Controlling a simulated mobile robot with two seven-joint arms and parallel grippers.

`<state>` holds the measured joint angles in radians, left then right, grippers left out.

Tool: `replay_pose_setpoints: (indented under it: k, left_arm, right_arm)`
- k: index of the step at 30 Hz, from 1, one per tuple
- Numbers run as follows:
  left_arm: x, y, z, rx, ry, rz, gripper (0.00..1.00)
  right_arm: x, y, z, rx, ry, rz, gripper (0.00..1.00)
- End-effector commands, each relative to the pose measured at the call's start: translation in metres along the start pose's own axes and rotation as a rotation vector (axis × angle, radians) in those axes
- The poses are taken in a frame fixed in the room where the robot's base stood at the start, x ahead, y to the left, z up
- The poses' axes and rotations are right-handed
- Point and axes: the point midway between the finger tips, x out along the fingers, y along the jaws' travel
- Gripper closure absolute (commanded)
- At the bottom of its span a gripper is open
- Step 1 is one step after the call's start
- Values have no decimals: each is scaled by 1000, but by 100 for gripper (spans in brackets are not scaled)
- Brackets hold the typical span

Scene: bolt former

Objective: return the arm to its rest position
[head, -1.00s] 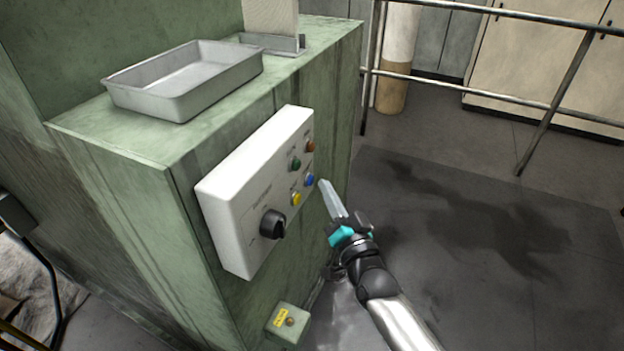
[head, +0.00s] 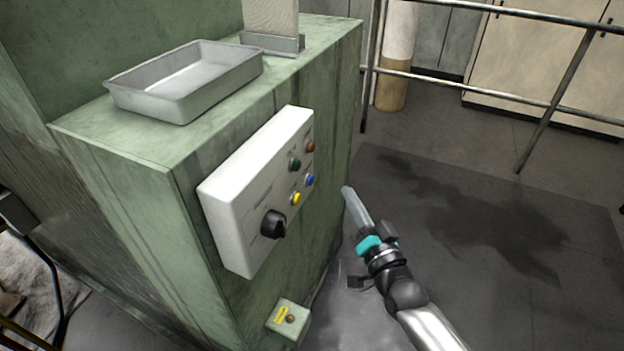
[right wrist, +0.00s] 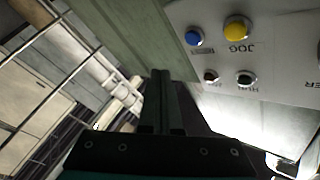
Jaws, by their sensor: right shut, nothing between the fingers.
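My right gripper (head: 357,208) is to the right of the white control panel (head: 262,190) on the green machine, clear of it and over the floor. Its fingers are shut with nothing between them. In the right wrist view the shut fingers (right wrist: 161,100) point up the picture. The panel shows there at the upper right with a blue button (right wrist: 194,37), a yellow button (right wrist: 237,28) and two darker ones. In the head view the panel also carries a black rotary knob (head: 273,224). My left gripper is not in view.
A grey metal tray (head: 150,97) rests on the green machine's top (head: 120,140). A small box with a yellow label (head: 287,318) sits low on the machine. A metal railing (head: 470,91) runs behind. The floor to the right (head: 470,270) is open.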

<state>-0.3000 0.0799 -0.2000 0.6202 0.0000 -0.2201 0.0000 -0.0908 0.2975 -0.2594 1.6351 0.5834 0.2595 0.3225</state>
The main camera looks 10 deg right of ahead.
Motion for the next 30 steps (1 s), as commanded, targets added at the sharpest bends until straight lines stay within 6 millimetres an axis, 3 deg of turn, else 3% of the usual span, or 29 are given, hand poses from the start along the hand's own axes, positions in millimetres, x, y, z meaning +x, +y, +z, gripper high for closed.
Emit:
replay_pose_setpoints:
  k: [15,18,20,23,26,30]
  left_arm:
    - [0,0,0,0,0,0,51]
    - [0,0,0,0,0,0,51]
    - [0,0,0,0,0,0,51]
    - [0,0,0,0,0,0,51]
    - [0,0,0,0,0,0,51]
    - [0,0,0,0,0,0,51]
  right_arm:
    - [0,0,1,-1,-1,1,100]
    - [-3,8,10,-14,-24,19,100]
    - [-9,20,25,-38,-63,50,100]
    - [-29,52,66,-98,-172,129,100]
    - [-66,92,120,-178,-328,223,100]
    - [-134,140,189,-281,-563,337,100]
